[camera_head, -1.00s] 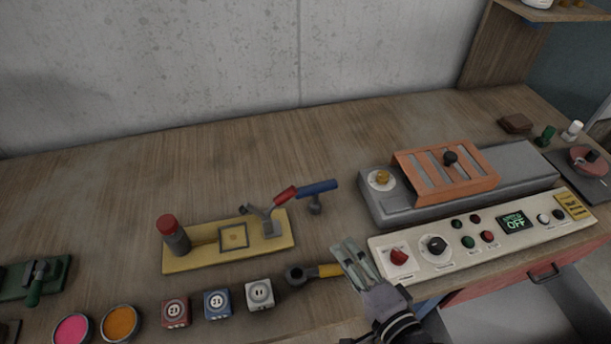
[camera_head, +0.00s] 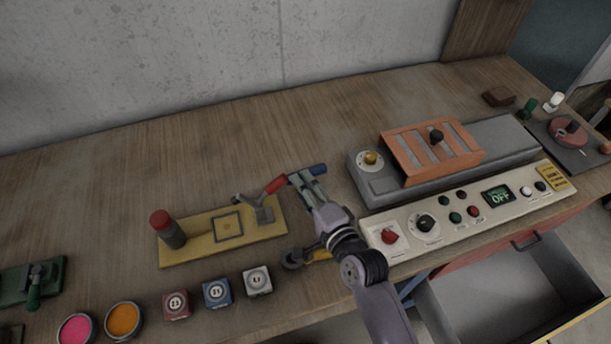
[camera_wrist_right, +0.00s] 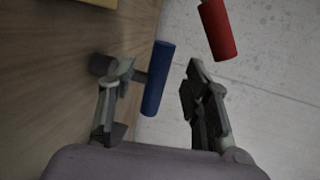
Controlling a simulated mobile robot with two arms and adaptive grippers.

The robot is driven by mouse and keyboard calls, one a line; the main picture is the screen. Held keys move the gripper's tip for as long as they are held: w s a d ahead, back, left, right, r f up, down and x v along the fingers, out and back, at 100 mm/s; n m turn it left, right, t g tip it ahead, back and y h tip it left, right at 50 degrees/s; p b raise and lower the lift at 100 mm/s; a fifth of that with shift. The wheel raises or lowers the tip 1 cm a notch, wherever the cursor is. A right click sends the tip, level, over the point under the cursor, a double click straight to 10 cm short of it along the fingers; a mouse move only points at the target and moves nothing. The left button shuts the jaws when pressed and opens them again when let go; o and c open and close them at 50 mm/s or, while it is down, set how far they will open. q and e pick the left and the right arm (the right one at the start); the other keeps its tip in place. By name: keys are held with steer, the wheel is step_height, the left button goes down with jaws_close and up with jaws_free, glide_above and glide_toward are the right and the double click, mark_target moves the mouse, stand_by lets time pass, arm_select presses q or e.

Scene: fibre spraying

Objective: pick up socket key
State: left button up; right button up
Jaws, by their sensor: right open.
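The socket key, with a blue handle (camera_head: 318,169) and a grey stem and end, stands on the table behind the yellow plate's right end. In the head view my right gripper (camera_head: 302,180) covers most of it. In the right wrist view the blue handle (camera_wrist_right: 157,80) lies between the two spread fingers of the right gripper (camera_wrist_right: 155,88). Its grey stem runs left, partly behind the left finger. The right gripper is open and not closed on the handle. My left gripper is not in view.
A red clamp handle (camera_head: 276,184) on the yellow plate (camera_head: 190,250) is just left of the gripper; its red end shows in the wrist view (camera_wrist_right: 217,28). A grey machine (camera_head: 377,185) and control panel (camera_head: 405,242) stand right. A dark tool (camera_head: 291,260) is partly under my arm.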

steer(key=shift+w+a+r, duration=0.1)
steer(key=shift+w+a, duration=0.15)
steer(key=shift+w, duration=0.1)
steer(key=p+x, duration=0.1)
steer(key=x, duration=0.3)
steer(key=shift+w, duration=0.15)
steer(key=shift+c, duration=0.5)
jaws_close()
